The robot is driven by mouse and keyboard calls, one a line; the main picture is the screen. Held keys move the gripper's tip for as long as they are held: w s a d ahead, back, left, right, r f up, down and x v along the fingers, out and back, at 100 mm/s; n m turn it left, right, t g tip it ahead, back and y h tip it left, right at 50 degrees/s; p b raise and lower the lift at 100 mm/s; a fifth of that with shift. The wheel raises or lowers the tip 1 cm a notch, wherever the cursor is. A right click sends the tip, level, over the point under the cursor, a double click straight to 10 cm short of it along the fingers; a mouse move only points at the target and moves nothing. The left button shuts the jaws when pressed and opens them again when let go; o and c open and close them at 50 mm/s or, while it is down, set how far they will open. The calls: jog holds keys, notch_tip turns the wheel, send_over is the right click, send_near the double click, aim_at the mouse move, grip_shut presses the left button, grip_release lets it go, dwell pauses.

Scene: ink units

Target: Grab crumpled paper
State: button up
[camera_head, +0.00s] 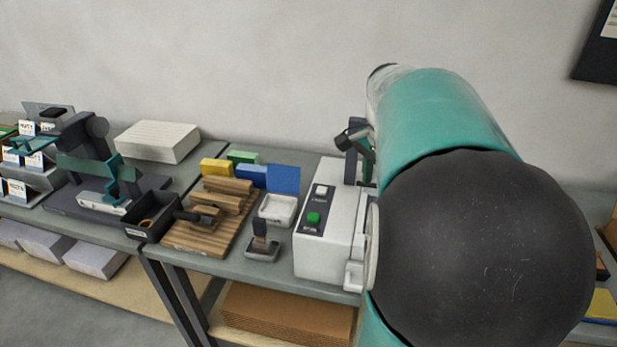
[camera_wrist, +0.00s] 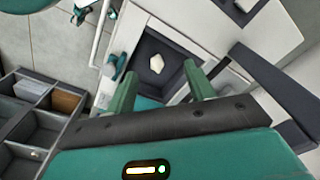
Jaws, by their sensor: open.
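The crumpled paper (camera_wrist: 157,64) is a small, off-white, lumpy piece. In the wrist view it lies on the dark floor of a white-rimmed square recess or tray (camera_wrist: 133,58). My gripper (camera_wrist: 164,88) is open, with its two green fingers apart and nothing between them. The paper shows beyond the fingertips, roughly in line with the gap between them. I cannot tell the exact height of the fingers above it. In the head view my arm covers the right side, and the paper does not show there.
A dark bar (camera_wrist: 275,88) lies right of the fingers in the wrist view. A divided grey box (camera_wrist: 38,125) is at left. In the head view, a white machine with a green button (camera_head: 313,217) stands beside my arm, with a wooden rack (camera_head: 208,238) farther left.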

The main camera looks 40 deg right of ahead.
jog(key=s+d+m, duration=0.3)
jog(key=d, duration=0.2)
jog(key=shift+y, duration=0.3)
jog(key=f, duration=0.8)
jog(key=shift+w+d+f, duration=0.15)
jog(key=shift+w+f, duration=0.05)
jog(key=shift+f, duration=0.1)
jog(key=shift+w+d+f, duration=0.15)
jog(key=shift+f, duration=1.25)
jog(key=shift+w+d+f, duration=0.1)
jog(key=shift+d+f, duration=0.05)
jog(key=shift+f, duration=1.25)
jog(key=c, duration=1)
